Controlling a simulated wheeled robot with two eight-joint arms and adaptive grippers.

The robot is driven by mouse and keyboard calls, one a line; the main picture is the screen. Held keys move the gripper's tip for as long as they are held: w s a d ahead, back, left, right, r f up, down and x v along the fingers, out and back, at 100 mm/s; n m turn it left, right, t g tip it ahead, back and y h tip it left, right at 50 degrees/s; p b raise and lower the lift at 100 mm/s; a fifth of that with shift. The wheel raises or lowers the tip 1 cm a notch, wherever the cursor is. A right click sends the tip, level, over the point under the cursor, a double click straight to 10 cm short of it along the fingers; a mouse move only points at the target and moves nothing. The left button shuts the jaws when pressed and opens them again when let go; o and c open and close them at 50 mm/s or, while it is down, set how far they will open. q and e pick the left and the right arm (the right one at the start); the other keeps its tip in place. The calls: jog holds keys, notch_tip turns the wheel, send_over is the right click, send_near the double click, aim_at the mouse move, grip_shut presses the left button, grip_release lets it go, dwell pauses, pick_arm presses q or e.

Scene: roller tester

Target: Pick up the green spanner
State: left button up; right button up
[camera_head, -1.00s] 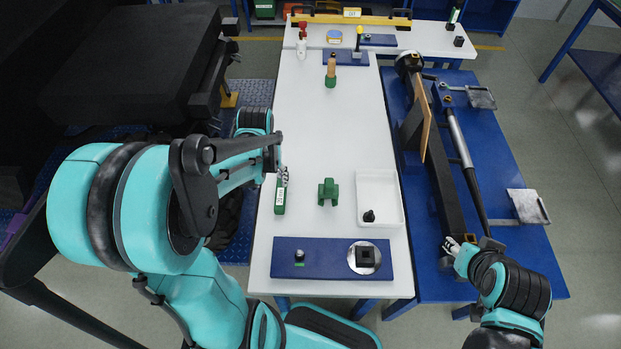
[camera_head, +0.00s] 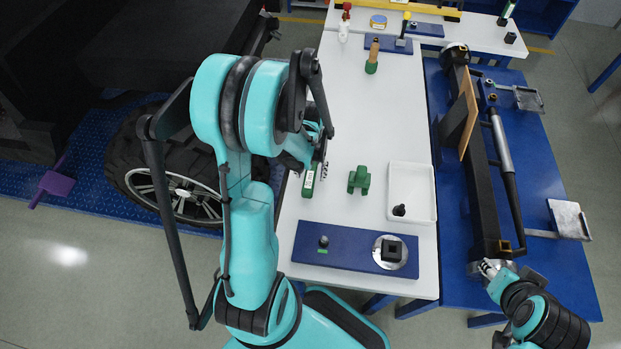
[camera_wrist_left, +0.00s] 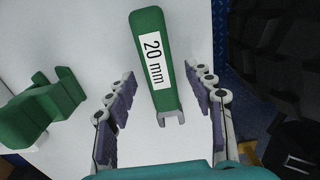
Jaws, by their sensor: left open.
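The green spanner (camera_head: 308,181) lies on the white table, left of a green stand-like piece. In the left wrist view the spanner (camera_wrist_left: 152,62) carries a white "20 mm" label, and its forked grey end points toward my palm. My left gripper (camera_head: 321,167) is just above and beside the spanner. In the left wrist view my left gripper (camera_wrist_left: 164,112) is open, with one finger on each side of the spanner and white table showing between. My right gripper (camera_head: 488,268) is by the blue bench at the right, too small to tell its jaws.
The green piece (camera_head: 359,180) stands close right of the spanner, and also shows in the left wrist view (camera_wrist_left: 42,112). A white tray (camera_head: 424,213) with a black part is further right. A blue plate (camera_head: 345,253) lies in front. A black wheel (camera_head: 135,165) is left.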

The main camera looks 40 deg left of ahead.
pick_arm(q)
jog(key=shift+r, duration=0.1)
jog(key=shift+c, duration=0.5)
grip_shut()
